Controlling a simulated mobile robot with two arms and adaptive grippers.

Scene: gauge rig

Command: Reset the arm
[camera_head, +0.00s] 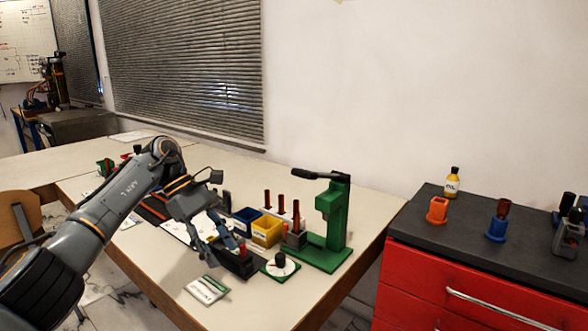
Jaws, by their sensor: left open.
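My left gripper (228,244) comes in from the left and hangs over the table, open, with its fingers pointing down. It is close to a small dark holder with a red part (242,250), and I cannot tell whether they touch. A green press stand (336,215) with a black lever (322,175) on top stands to the gripper's right. A round white dial on a green base (280,264) sits in front of the stand. My right gripper is not in view.
Yellow (266,232) and blue (246,220) bins and dark red upright pins (281,203) stand behind the gripper. A green-and-white card (206,290) lies in front. A red cabinet (455,290) at right bears a bottle (452,183) and orange (437,210) and blue (497,228) holders.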

